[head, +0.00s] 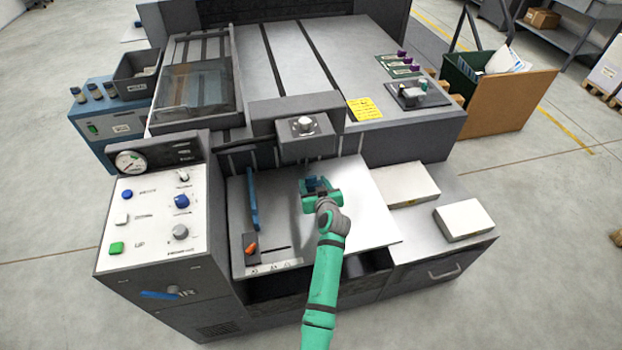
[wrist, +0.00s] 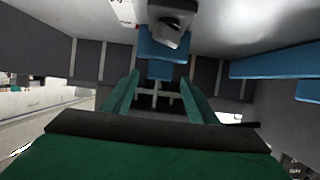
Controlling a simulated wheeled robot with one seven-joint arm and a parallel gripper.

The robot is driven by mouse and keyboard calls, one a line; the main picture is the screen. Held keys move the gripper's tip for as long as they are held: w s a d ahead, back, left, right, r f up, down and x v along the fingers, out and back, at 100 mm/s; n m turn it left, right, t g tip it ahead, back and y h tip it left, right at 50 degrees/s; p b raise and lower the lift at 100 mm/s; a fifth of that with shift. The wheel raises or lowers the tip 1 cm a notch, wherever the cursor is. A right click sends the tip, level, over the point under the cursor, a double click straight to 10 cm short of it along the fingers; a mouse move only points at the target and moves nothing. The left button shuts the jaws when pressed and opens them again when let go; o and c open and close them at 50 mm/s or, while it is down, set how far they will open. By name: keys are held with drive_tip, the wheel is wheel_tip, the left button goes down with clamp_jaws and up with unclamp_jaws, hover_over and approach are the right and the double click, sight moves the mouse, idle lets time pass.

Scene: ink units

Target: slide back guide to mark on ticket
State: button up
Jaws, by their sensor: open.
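My gripper (head: 320,189) is open over the pale metal feed board, in the middle of the head view. A small blue block (head: 315,183), apparently the back guide, shows at its fingertips. In the wrist view the blue block (wrist: 163,46), with a grey piece on it, lies just ahead of and between the two spread green fingers (wrist: 160,82). I cannot tell whether they touch it. A yellow ticket (head: 364,109) lies on the machine top at right; its writing is too small to read. Scale marks (head: 272,268) run along the board's front left edge.
A long blue side guide (head: 252,200) stands left of my gripper, with an orange-tipped lever (head: 250,249) near its front end. A grey housing with a knob (head: 304,126) overhangs behind. White paper stacks (head: 405,185) lie right. A button panel (head: 150,215) stands left.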

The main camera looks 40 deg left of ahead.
sight(312, 179)
drive_tip(key=shift+x, duration=2.3)
drive_tip(key=shift+c, duration=0.3)
